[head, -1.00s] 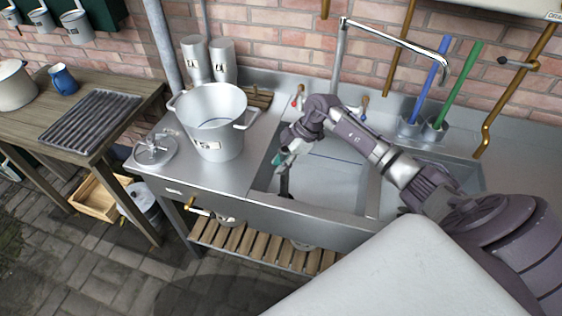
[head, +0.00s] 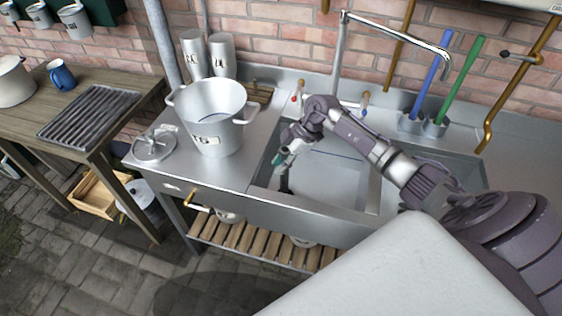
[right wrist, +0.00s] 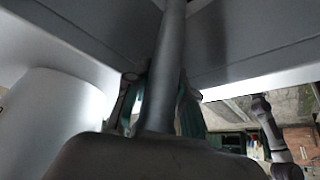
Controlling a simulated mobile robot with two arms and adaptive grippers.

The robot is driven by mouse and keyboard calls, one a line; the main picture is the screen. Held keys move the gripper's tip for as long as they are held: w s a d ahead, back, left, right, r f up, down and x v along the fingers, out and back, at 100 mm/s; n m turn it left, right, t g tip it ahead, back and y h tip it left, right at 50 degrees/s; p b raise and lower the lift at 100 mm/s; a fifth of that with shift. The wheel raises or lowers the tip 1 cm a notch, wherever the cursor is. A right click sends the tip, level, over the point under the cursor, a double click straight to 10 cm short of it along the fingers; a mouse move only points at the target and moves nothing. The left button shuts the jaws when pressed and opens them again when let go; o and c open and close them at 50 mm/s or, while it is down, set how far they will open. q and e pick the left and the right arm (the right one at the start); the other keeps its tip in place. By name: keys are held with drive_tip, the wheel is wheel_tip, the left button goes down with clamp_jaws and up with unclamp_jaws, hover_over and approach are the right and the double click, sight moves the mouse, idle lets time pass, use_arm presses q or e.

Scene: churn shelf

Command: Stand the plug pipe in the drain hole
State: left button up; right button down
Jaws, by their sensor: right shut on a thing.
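My right gripper (head: 281,160) points down at the left end of the left sink basin (head: 335,182), with green finger pads showing. It is shut on the plug pipe (right wrist: 172,55), a plain grey tube that runs between the pads in the right wrist view. In the head view a dark, nearly upright length (head: 285,182) shows below the fingers, inside the basin; it looks like part of the pipe. The drain hole cannot be made out, so I cannot tell whether the pipe's lower end is in it. My left gripper is not in view.
A large steel pot (head: 212,128) stands on the counter left of the basin, with a lid (head: 154,146) beside it. A tall tap (head: 341,60) rises behind the sink. Blue (head: 431,75) and green (head: 464,80) rods stand in holders behind the right basin.

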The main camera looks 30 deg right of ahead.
drive_tip(key=shift+f, duration=0.1)
drive_tip(key=c, duration=0.9)
unclamp_jaws()
